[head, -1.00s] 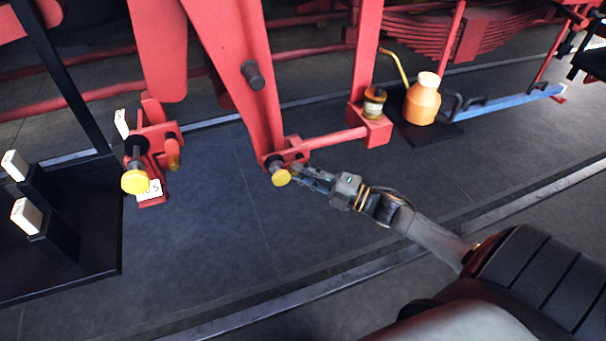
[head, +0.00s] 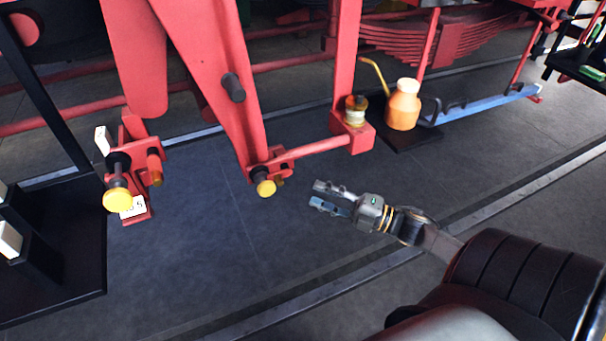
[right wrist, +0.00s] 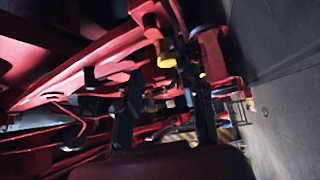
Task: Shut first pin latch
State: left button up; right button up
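A yellow-capped pin (head: 266,188) sits at the lower end of a red hanger (head: 222,90), where a red bar joins it. A small dark-brown piece shows just right of the pin; I cannot tell whether it is the latch or how it is set. A second yellow-capped pin (head: 117,200) sits on a red bracket at the left. My right gripper (head: 314,195) is open and empty, to the right of the first pin and apart from it. The right wrist view shows its two fingers (right wrist: 163,105) spread, with blurred red metalwork beyond. My left gripper is out of view.
An orange oil can (head: 403,105) stands on a dark mat behind my right gripper. A black stand (head: 60,285) is at the left. The floor between is clear.

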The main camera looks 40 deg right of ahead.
jog(key=shift+v, duration=1.45)
jog(key=s+d+f+m+g+h, duration=0.1)
jog(key=s+f+m+g+h, duration=0.3)
jog(key=f, duration=0.6)
jog(key=s+d+f+m+t+h, duration=0.1)
jog(key=f+m+h, duration=0.3)
jog(key=f, duration=0.6)
jog(key=s+d+f+m+g+h, duration=0.1)
jog(key=s+f+m+g+h, duration=0.15)
jog(key=f+m, duration=0.55)
jog(key=s+a+f+m+g, duration=0.2)
jog(key=s+a+f+g, duration=0.3)
jog(key=s+a+f, duration=0.4)
jog(key=s+a+f+m+g, duration=0.2)
jog(key=s+a+f+g, duration=0.3)
jog(key=s+a+f, duration=0.4)
jog(key=s+f, duration=0.5)
jog(key=s, duration=0.3)
jog(key=shift+a, duration=0.25)
